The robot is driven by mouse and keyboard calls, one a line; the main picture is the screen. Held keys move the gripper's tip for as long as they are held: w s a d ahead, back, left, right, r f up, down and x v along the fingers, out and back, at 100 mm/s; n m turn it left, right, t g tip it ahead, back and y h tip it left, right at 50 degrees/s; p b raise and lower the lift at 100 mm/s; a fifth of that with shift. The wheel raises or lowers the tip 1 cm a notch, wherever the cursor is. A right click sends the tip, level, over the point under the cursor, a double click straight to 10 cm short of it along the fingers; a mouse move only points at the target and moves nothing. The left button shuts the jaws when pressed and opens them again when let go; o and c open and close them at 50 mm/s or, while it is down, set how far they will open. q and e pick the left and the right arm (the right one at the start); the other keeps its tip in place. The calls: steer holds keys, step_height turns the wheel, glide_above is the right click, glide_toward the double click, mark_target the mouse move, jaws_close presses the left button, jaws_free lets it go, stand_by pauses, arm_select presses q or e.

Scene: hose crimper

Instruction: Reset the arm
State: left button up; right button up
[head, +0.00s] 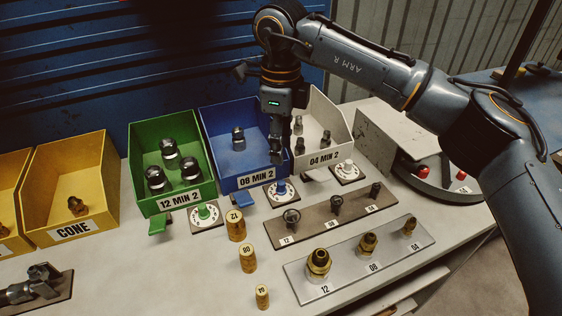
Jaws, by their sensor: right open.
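My right arm comes in from the right and reaches up and over the back of the bench. My right gripper (279,148) points down at the right side of the blue bin (228,119), beside the white bin (328,112). Its jaws are open, and I see nothing held between them. The fingers overlap the bin's edge in the picture, so I cannot tell if they touch it. A dark fitting (238,139) stands in the blue bin, apart from the gripper.
A green bin (164,130) and yellow bins (88,165) stand to the left. In front are dial knobs (205,215), labelled wooden cylinders (247,258), a brown strip (320,228) and a silver strip (345,283) with fittings. A round device with red knobs (424,173) is at right.

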step_height(320, 180, up, 2)
steer(key=shift+r, duration=0.1)
